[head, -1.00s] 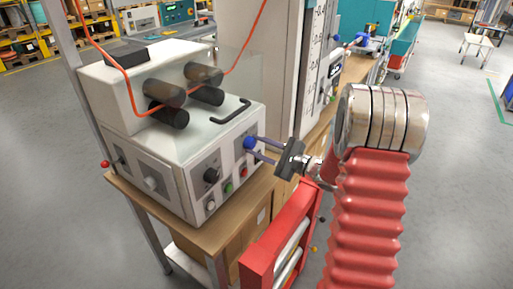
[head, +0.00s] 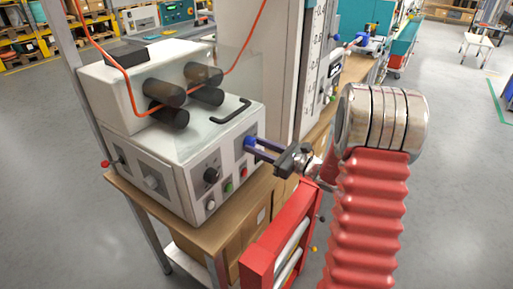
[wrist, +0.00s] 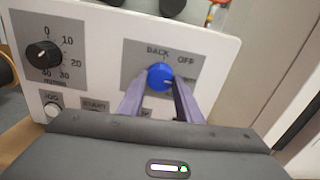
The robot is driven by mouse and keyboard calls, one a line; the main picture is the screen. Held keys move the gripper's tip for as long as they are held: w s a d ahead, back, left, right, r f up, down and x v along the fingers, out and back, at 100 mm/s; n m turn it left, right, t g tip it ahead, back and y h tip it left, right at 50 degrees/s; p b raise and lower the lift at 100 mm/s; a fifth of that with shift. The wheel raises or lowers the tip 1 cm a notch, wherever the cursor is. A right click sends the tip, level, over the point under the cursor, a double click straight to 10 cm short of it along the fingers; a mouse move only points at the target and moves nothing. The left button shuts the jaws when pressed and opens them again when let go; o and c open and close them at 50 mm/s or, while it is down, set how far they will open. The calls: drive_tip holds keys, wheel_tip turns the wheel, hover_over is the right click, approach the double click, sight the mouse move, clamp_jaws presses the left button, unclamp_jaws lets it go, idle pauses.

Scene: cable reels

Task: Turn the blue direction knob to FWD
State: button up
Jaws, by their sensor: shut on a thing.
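The blue direction knob (head: 248,143) is on the front panel of the white machine. It also shows in the wrist view (wrist: 160,76), on a grey plate with BACK at the top, OFF at upper right and a partly hidden label at right. A pale mark on the knob appears to point right, towards that hidden label. My gripper (head: 255,146) is at the panel, with its two purple-grey fingers either side of the knob, shut on it. The fingers hide the lower part of the plate.
In the head view, green (head: 228,187) and red (head: 243,172) buttons sit below the knob. A red frame (head: 290,235) stands beneath my arm.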

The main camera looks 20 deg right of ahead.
drive_tip(key=shift+s+a+f+m, duration=0.1)
drive_tip(key=shift+f+m, duration=0.2)
drive_tip(key=shift+m, duration=0.1)
drive_tip(key=o, duration=1)
drive_tip(key=shift+r, duration=0.2)
drive_tip(key=shift+o, duration=0.2)
drive_tip(key=v, duration=1.3)
drive_tip(key=shift+s+d, duration=0.25)
drive_tip(key=shift+d, duration=0.1)
drive_tip(key=shift+f, duration=0.1)
